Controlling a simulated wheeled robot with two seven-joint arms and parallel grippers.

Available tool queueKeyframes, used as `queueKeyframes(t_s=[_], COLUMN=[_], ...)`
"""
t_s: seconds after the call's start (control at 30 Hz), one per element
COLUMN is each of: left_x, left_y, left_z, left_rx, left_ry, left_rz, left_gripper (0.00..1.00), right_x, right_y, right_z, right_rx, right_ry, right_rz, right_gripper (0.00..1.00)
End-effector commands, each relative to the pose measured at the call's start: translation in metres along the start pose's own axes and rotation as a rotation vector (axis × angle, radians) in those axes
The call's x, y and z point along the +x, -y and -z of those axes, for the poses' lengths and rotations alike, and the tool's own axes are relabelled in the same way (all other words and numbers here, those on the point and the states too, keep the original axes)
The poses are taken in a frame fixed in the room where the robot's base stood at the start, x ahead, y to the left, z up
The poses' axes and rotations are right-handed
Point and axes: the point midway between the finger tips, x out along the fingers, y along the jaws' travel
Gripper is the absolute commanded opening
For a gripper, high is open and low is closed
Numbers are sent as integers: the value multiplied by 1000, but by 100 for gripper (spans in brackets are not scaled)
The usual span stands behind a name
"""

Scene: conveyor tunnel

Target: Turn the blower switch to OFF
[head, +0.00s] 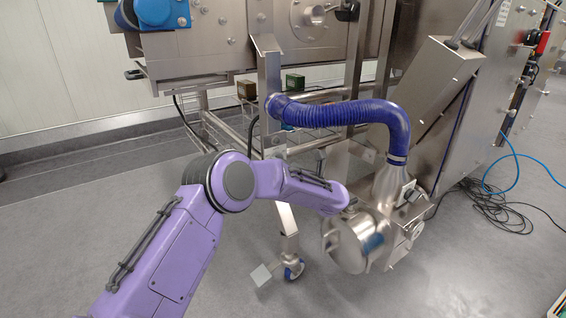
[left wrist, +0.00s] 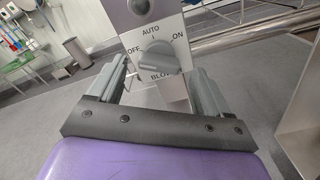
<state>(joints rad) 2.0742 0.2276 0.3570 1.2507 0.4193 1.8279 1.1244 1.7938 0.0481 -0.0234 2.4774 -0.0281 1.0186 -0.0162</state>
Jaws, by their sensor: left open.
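The blower switch is a grey rotary knob (left wrist: 157,58) on a white plate (left wrist: 181,52), marked OFF at left, AUTO at top and ON at right. I cannot clearly tell which mark the knob points to. My left gripper (left wrist: 158,68) is open, with one finger on each side of the knob in the left wrist view; contact cannot be made out. In the head view my purple left arm reaches to the shiny metal blower (head: 350,245), and the gripper is hidden there. My right gripper is in neither view.
A ribbed blue hose (head: 345,113) rises from the blower to the steel conveyor frame (head: 270,75). A caster (head: 293,270) stands on the floor below. Cables (head: 490,205) lie on the floor at right.

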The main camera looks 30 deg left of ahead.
Motion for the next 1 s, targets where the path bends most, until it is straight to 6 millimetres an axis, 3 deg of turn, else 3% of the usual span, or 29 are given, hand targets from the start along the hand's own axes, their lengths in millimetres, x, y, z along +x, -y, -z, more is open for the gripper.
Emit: queueKeyframes(t_s=[0.2,0.33,1.0], left_x=[-53,-73,-79], left_y=[-1,0,0], left_z=[-4,-2,0], left_rx=[0,0,-1], left_ry=[2,1,0], left_rz=[4,2,1], left_gripper=[79,79,79], right_x=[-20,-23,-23], right_y=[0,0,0], right_z=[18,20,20], right_rx=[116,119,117], right_ry=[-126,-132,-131], right_rz=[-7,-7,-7], right_gripper=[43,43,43])
